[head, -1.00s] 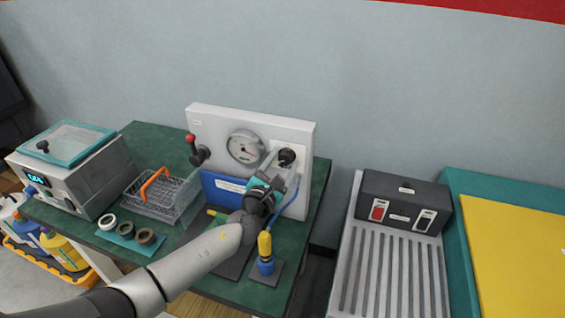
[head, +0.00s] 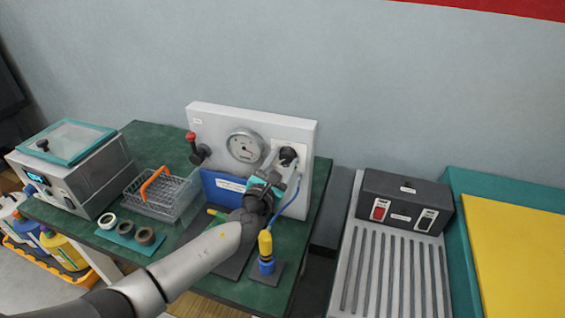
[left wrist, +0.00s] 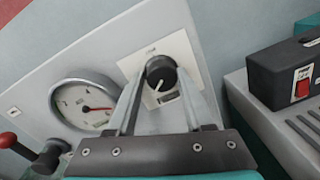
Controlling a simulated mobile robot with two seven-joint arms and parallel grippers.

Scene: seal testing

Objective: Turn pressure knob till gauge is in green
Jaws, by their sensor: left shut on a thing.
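The black pressure knob (head: 288,156) sits on a white plate at the right of the grey test panel (head: 205,118). It also shows in the left wrist view (left wrist: 161,72), with a pale pointer mark on its face. My left gripper (head: 286,164) has its fingers on either side of the knob and is shut on it; the fingers hide parts of the knob's sides. The round gauge (head: 245,146) is left of the knob. In the left wrist view the gauge (left wrist: 85,103) has a red needle pointing right; I cannot make out a green band. My right gripper is not in view.
A red-tipped lever (head: 192,137) is at the panel's left. A blue sign (head: 215,180) and a yellow-blue fitting (head: 265,250) with a blue hose are close to my left arm. A wire basket (head: 155,195) stands left. A switch box (head: 400,205) is right.

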